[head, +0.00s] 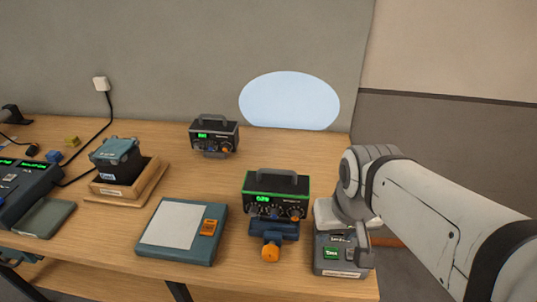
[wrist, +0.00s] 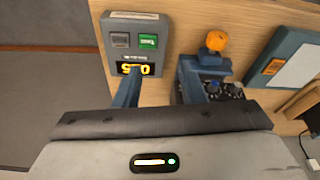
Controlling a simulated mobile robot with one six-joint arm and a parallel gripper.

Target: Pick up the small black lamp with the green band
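The small black lamp (head: 277,182) has a green band around its front edge, a carrying handle, a green readout and several knobs. In the head view it stands upright at the table's front middle, with a dark blue clamp (head: 273,229) and an orange knob (head: 271,253) at its front. Part of its knobbed face (wrist: 229,91) shows in the wrist view; my gripper hides the rest. My gripper (wrist: 159,82) is open, its two blue fingers apart with nothing seen between them. In the head view it is right of the lamp, over a grey box, its fingers mostly hidden.
The grey box (head: 328,266) with a green button is at the table's front right edge. A similar black lamp (head: 214,135) without a visible green band stands farther back. A blue tablet-like panel (head: 155,243) lies left; a wooden tray (head: 151,180) is beyond it.

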